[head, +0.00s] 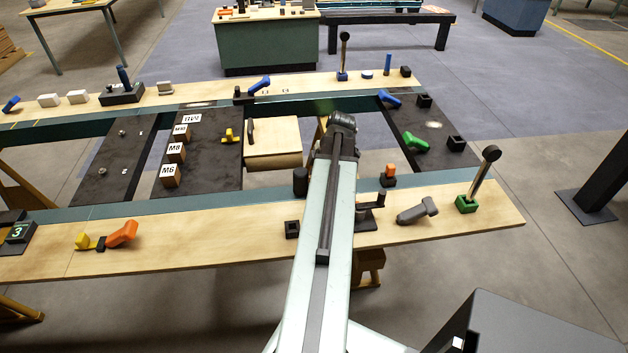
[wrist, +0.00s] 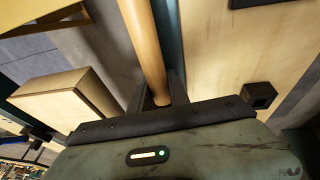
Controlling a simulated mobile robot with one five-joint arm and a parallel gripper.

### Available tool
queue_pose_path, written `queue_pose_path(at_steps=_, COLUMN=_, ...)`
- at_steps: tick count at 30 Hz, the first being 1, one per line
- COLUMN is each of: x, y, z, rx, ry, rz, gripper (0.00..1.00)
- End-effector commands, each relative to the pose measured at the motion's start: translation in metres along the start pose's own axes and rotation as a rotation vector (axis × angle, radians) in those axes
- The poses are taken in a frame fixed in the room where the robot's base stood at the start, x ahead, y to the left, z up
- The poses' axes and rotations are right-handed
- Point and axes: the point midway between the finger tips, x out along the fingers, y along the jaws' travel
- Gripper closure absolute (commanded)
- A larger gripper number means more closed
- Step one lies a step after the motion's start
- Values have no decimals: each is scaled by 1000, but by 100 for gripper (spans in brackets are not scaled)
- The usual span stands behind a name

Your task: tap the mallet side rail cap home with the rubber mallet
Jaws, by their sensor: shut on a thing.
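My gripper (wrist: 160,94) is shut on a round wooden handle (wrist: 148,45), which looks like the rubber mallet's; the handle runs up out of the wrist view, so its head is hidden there. In the head view my gripper is hidden behind my arm. A dark cylinder (head: 300,182) shows left of my arm, by the near rail, and may be the mallet head. A black hollow square block (head: 292,229) sits on the near wooden rail (head: 190,250); a similar one shows right of my gripper in the wrist view (wrist: 258,95). I cannot tell which block is the task's rail cap.
An orange-handled piece (head: 122,234) and a grey fitting (head: 417,211) lie on the near rail. A lever in a green base (head: 467,204) stands at its right end. Labelled wooden blocks (head: 171,176) and a wooden box (head: 273,143) stand between the rails.

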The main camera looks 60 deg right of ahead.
Motion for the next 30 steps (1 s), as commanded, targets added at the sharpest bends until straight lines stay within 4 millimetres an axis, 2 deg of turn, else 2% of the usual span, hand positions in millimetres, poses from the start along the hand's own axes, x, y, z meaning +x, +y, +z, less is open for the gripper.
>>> queue_pose_path(at_steps=7, x=-13, y=1, z=-4, rx=-1, ry=-1, rz=-2, gripper=100)
queue_pose_path(at_steps=15, x=-46, y=6, z=-14, rx=-1, ry=-1, rz=-2, gripper=100)
queue_pose_path(at_steps=25, x=-44, y=6, z=-14, rx=-1, ry=-1, rz=-2, gripper=100)
queue_pose_path(at_steps=30, x=-60, y=8, z=-18, rx=-1, ry=-1, rz=-2, gripper=100)
